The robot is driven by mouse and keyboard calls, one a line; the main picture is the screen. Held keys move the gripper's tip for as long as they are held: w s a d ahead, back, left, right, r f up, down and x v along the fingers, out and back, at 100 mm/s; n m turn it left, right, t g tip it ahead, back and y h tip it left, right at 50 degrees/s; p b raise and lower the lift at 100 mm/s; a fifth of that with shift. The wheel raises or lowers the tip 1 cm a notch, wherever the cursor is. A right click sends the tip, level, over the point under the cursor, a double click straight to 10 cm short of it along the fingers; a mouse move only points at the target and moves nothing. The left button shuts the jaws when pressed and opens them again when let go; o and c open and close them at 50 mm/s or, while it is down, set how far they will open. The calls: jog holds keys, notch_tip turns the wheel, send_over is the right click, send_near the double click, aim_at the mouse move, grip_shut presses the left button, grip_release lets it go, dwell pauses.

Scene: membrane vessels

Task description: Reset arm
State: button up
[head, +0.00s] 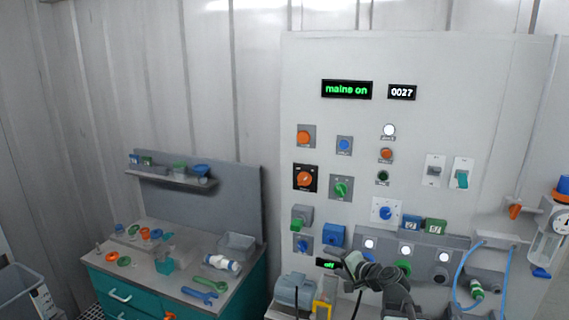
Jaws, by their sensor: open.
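My gripper (357,267) shows at the bottom centre-right of the head view, dark and small, at the end of my folded dark arm. It is in front of the lower part of a pale control panel (440,75). Its jaws are open, and I see nothing held in them. Parts of the arm overlap and hide one another, and the arm's lower part is cut off by the bottom edge.
A teal workbench (262,290) with small parts, a clear bin (237,245) and wrenches (200,293) stands at left. The panel's display (346,89) reads "mains on". Blue hoses (459,280) and a gauge (547,240) are at right. A grey bin (22,290) stands lower left.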

jog(key=s+a+f+n+g+b, duration=0.2)
jog(key=s+a+f+n+g, duration=0.4)
jog(key=a+f, duration=0.45)
jog(key=s+d+f+n+g+h, duration=0.2)
jog(key=s+d+f+g+h, duration=0.3)
jog(key=s+d, duration=0.5)
jog(key=s+f+h, duration=0.1)
jog(key=s+f, duration=0.1)
jog(key=s, duration=0.1)
jog(key=shift+f+n+g, duration=0.2)
jog(key=shift+n+g, duration=0.2)
jog(key=shift+a, duration=0.1)
